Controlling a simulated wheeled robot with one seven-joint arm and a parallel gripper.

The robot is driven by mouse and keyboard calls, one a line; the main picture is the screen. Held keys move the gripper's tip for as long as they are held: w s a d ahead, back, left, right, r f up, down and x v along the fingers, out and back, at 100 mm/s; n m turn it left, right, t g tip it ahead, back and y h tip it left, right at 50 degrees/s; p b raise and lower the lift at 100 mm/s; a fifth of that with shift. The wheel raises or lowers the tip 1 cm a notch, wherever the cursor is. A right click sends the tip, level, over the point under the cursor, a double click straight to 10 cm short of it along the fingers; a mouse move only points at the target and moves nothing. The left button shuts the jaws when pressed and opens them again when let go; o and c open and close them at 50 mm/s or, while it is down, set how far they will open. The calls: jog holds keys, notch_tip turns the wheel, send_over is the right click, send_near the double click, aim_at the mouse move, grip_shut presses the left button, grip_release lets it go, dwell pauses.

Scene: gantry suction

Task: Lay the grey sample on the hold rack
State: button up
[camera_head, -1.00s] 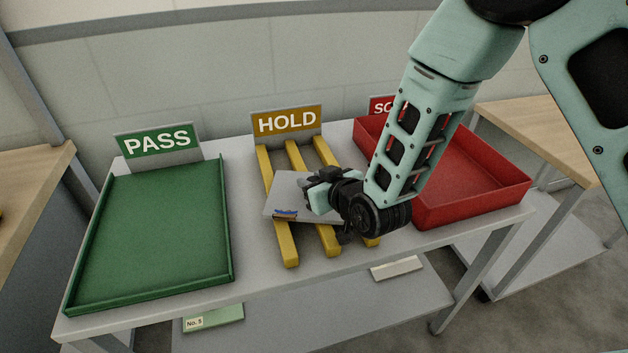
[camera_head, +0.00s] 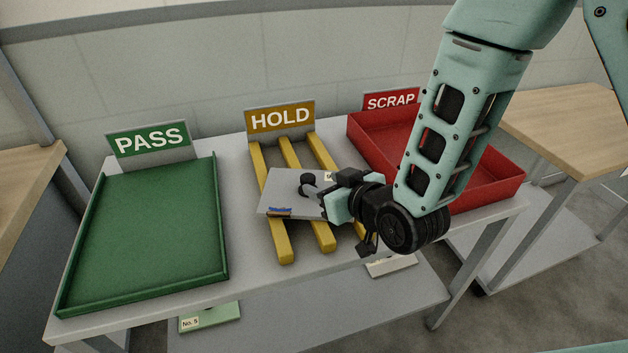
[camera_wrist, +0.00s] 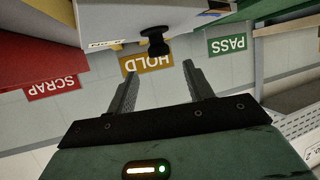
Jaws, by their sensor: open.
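The grey sample (camera_head: 284,190) is a flat grey slab with a black knob and a small blue label on its edge. It lies across the yellow bars of the hold rack (camera_head: 284,245), behind which stands the HOLD sign (camera_head: 281,119). My gripper (camera_head: 328,194) is open at the right side of the sample, and hides part of it. In the wrist view the sample (camera_wrist: 115,22) is at the top, and its knob (camera_wrist: 156,42) is just beyond the open, empty fingers (camera_wrist: 160,68), apart from them.
A green PASS tray (camera_head: 150,235) is on the left of the table, and a red SCRAP bin (camera_head: 490,185) is on the right, partly behind my arm. Wooden-topped tables stand at both sides. A lower shelf (camera_head: 300,325) holds a green plate and a pale one.

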jog(key=shift+v, duration=0.95)
jog(key=shift+s+d+r+p, duration=0.15)
jog(key=shift+r+p, duration=0.15)
jog(key=shift+p, duration=0.55)
jog(key=p+v, duration=0.2)
jog(key=p, duration=0.1)
jog(key=shift+f+p, duration=0.1)
jog(key=shift+p, duration=0.25)
jog(key=shift+s, duration=0.1)
